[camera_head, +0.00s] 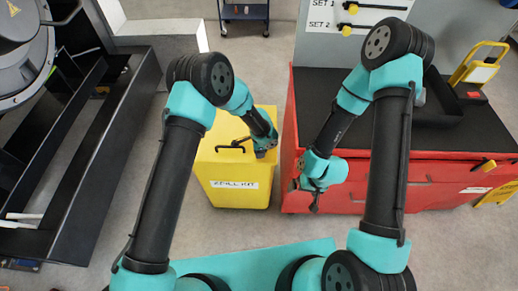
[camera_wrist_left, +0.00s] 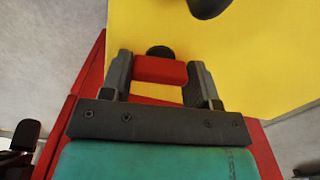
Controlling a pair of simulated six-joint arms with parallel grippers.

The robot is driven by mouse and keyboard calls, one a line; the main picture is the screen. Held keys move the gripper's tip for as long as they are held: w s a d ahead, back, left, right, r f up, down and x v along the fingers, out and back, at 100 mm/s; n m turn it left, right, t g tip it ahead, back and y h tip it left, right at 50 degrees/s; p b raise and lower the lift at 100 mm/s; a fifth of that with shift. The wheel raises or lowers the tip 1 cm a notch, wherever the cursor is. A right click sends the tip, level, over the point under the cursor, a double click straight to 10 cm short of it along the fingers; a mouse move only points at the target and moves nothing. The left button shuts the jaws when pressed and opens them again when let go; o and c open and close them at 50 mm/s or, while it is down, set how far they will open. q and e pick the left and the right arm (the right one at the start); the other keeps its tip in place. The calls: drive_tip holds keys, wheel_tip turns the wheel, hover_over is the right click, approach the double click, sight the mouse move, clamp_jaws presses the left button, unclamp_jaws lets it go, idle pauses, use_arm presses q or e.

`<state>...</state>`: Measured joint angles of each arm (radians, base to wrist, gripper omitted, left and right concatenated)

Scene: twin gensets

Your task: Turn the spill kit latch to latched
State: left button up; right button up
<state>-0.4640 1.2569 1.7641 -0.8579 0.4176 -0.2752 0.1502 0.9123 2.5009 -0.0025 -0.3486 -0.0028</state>
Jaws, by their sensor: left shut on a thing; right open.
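The yellow spill kit (camera_head: 236,166) stands on the floor with a white label on its front and a black handle (camera_head: 231,148) on its lid. My left gripper (camera_head: 265,153) is at the kit's right front edge and covers the latch in the head view. In the left wrist view, the left gripper (camera_wrist_left: 160,72) is shut on a red latch piece (camera_wrist_left: 160,69), one finger at each end. A dark round part shows just beyond it against the yellow wall. I cannot tell which position the latch is in. My right gripper (camera_head: 304,196) is open and empty beside the red cabinet.
The red cabinet (camera_head: 431,184) with a dark top stands close to the right of the kit. A black metal frame (camera_head: 100,150) is at the left. A white sign board (camera_head: 352,14) with yellow-handled items is at the back. Grey floor is clear in front of the kit.

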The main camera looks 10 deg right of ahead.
use_arm(q)
drive_tip(key=shift+m, duration=1.1)
drive_tip(key=o, duration=0.9)
drive_tip(key=shift+r, duration=0.1)
wheel_tip(320, 180, up, 17)
drive_tip(key=shift+r, duration=0.15)
